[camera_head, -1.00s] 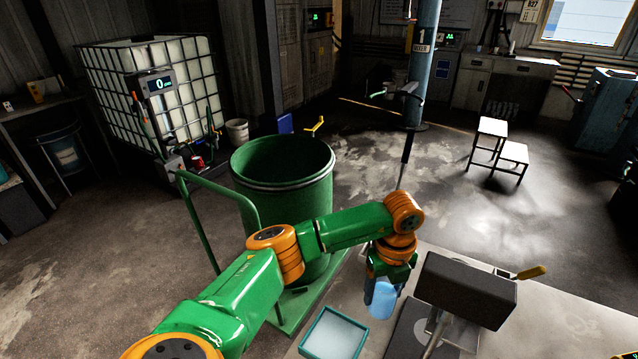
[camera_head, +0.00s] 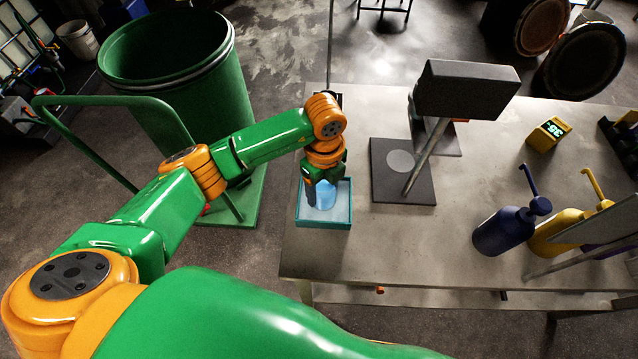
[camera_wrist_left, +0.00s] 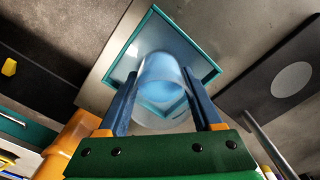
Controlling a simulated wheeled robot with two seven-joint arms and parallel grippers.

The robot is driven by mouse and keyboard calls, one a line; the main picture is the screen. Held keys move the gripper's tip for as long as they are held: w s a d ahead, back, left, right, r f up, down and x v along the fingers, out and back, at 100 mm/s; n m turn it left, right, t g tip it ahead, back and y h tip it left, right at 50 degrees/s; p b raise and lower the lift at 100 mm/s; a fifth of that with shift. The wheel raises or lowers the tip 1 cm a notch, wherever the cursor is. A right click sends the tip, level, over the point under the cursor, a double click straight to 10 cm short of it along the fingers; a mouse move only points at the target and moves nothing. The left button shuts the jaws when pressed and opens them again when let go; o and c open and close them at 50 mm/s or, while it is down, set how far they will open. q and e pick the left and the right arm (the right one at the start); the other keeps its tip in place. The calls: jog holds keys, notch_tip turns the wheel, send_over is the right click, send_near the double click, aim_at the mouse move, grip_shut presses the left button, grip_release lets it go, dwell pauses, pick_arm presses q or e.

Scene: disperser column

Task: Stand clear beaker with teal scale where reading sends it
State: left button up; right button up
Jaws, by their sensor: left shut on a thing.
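My left gripper (camera_head: 322,188) is shut on a clear, bluish beaker (camera_head: 325,195). The beaker is upright, between the two dark fingers in the left wrist view (camera_wrist_left: 162,85). I cannot make out its scale marks. It is inside the outline of a teal-rimmed tray (camera_head: 323,225) with a pale floor, at the left edge of the table. The tray rim also shows behind the beaker in the left wrist view (camera_wrist_left: 187,40). I cannot tell whether the beaker touches the tray floor. My right gripper is not in view.
Right of the tray, a dark plate with a pale disc (camera_head: 400,161) stands below a dark box (camera_head: 466,90) on a slanted post. A yellow display (camera_head: 549,132) with green digits, a blue pump bottle (camera_head: 508,228) and a yellow one are farther right. A green drum (camera_head: 170,85) stands left.

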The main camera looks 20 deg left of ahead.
pick_arm(q)
jog(key=shift+s+d+f, duration=0.1)
jog(key=shift+d+f, duration=0.05)
jog(key=shift+d, duration=0.15)
jog(key=o, duration=1.5)
jog(key=shift+d, duration=0.1)
jog(key=shift+c, duration=0.2)
jog(key=shift+a, duration=0.3)
jog(key=shift+r, duration=0.25)
jog(key=shift+d+r, duration=0.15)
jog(key=shift+r, duration=0.25)
notch_tip(320, 180, up, 11)
jog(key=b, duration=0.1)
jog(key=shift+r, duration=0.15)
